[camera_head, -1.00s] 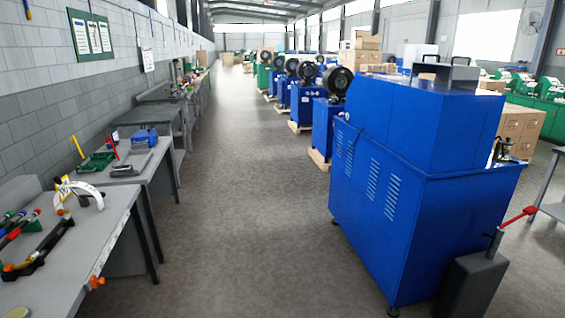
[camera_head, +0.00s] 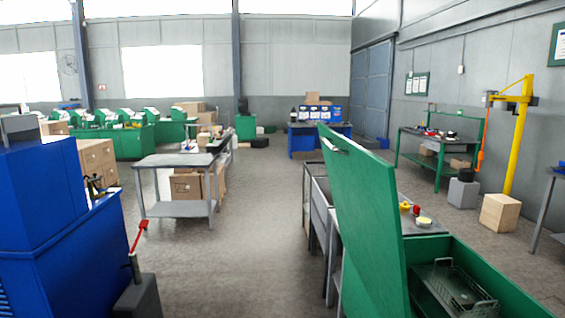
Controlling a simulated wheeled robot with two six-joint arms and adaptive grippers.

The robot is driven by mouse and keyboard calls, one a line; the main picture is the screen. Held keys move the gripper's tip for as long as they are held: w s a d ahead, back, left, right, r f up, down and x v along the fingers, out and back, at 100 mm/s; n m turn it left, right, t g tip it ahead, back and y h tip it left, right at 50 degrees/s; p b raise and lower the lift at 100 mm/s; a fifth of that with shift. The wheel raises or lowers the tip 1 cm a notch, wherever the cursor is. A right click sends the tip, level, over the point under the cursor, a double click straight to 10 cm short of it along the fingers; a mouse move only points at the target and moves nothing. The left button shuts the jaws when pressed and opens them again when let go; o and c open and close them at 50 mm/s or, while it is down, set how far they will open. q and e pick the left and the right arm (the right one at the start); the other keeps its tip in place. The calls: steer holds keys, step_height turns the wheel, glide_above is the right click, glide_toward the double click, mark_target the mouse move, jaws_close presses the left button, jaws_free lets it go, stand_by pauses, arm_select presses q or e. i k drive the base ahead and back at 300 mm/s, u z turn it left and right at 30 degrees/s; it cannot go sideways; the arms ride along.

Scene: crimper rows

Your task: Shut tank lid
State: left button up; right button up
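The green tank lid (camera_head: 362,205) stands raised, tilted a little off upright, at the right of the head view. It has a slot-like handle near its top edge. The green tank (camera_head: 490,262) below it is open, and a metal wire basket (camera_head: 452,290) shows inside. The tank's lower part is cut off by the frame's bottom edge. Neither of my grippers shows in the view.
A blue machine (camera_head: 60,215) and a dark pedestal with a red lever (camera_head: 140,295) stand at the left. A grey table (camera_head: 175,161) stands beyond. A grey sink bench (camera_head: 318,205) adjoins the tank. The floor between is clear. A yellow crane (camera_head: 518,135) stands at the right.

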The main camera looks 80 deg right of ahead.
mark_target(363, 185)
steer(key=z, duration=3.15)
steer(key=i, duration=0.7)
